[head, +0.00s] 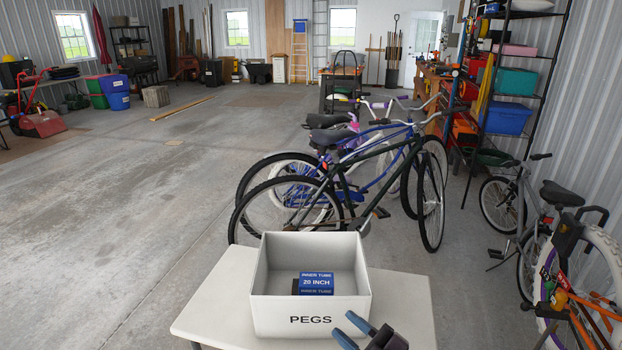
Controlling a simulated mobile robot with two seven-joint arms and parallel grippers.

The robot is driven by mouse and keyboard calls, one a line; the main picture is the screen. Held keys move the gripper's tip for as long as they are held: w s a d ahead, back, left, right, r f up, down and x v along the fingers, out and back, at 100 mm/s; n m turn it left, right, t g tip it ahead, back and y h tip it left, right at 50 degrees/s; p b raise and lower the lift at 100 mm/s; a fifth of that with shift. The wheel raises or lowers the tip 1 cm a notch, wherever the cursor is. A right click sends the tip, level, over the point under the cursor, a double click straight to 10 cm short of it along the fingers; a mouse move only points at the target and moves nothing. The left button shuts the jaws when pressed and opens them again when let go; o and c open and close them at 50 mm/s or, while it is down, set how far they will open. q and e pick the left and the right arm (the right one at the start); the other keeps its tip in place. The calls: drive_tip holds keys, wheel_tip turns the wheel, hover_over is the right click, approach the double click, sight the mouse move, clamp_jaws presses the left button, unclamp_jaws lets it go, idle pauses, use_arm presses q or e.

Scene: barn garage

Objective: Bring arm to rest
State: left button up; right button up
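My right gripper (347,325) shows at the bottom of the head view, in front of the lower right corner of the white bin. Its two blue-grey fingers are apart with nothing between them, so it is open. My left gripper is not in view. The white bin (312,317), labelled PEGS, stands upright on a pale table (215,310). A blue box (316,283) marked INNER TUBE 20 INCH lies inside the bin, apart from the gripper.
Several bicycles (345,185) stand just beyond the table. More bikes (515,200) and a shelf with bins (508,115) line the right wall. The concrete floor (120,220) on the left is largely clear, with a wooden plank (180,109) lying farther back.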

drive_tip(key=s+d+f+m+g+h, duration=0.1)
drive_tip(key=s+d+f+m+h, duration=0.6)
drive_tip(key=d+f+m, duration=0.1)
drive_tip(key=s+d+f+m+g+h, duration=0.1)
drive_tip(key=s+d+f+m+h, duration=0.7)
drive_tip(key=d+f, duration=0.3)
drive_tip(key=shift+d+m+h, duration=0.3)
drive_tip(key=shift+d+m, duration=0.1)
drive_tip(key=shift+d, duration=0.45)
